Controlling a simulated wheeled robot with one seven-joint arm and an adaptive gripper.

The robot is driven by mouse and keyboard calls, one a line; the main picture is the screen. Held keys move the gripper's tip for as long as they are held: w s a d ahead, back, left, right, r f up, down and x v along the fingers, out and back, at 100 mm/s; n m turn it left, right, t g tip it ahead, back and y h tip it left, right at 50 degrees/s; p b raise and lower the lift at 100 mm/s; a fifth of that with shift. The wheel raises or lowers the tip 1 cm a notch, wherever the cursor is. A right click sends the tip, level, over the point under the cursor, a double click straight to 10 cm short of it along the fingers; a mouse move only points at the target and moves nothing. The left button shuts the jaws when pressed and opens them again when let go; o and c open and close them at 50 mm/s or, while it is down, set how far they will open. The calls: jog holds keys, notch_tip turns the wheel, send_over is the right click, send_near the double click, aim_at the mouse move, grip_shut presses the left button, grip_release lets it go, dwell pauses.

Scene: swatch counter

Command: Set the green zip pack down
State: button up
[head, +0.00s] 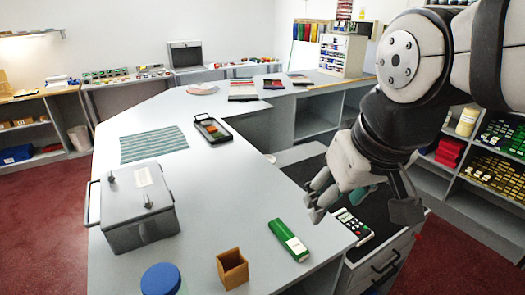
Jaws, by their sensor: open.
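A green pack with a pale label (288,240), which looks like the green zip pack, lies flat on the grey counter (215,200) near its right front edge. My gripper (362,202) is open, above and to the right of the pack and apart from it. Its fingers are spread wide. A small teal patch shows between the fingers; I cannot tell what it is.
A wooden cup (232,268), a blue round lid (160,279) and a grey metal box (138,215) stand left of the pack. A calculator-like device (353,226) lies on a dark surface below my gripper. The counter's middle is clear.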

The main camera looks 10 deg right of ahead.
jog(key=shift+s+r+m+t, duration=0.1)
jog(key=shift+s+m+t, duration=0.1)
jog(key=shift+s, duration=0.75)
jog(key=shift+s+r+m+t, duration=0.1)
jog(key=shift+s+t, duration=0.1)
jog(key=shift+s, duration=0.75)
